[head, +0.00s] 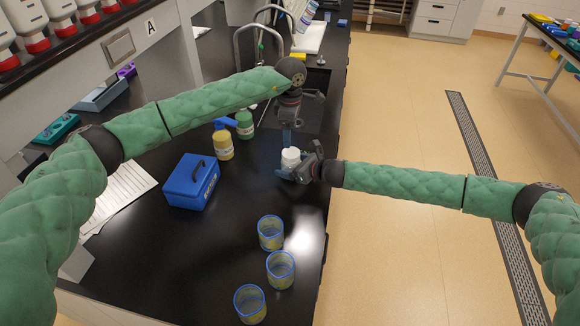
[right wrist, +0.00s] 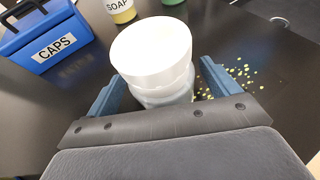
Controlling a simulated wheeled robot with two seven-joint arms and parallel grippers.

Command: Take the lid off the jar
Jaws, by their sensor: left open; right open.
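The jar (right wrist: 165,97) has a wide white lid (right wrist: 150,48) on top and stands upright on the black bench. In the head view the white lid (head: 291,155) shows between my two grippers. My right gripper (head: 284,175) is low at the jar from the right. It is open, with one blue finger on each side of the jar in the right wrist view (right wrist: 160,90); I cannot tell if they touch it. My left gripper (head: 287,138) is open, pointing down just above and behind the lid. The jar's lower part is mostly hidden in the head view.
A blue CAPS box (head: 191,182), a yellow soap bottle (head: 223,142) and a green bottle (head: 245,124) stand left of the jar. Blue-rimmed beakers (head: 271,233) stand nearer me. Small yellow bits (right wrist: 240,74) lie beside the jar. A sink is behind.

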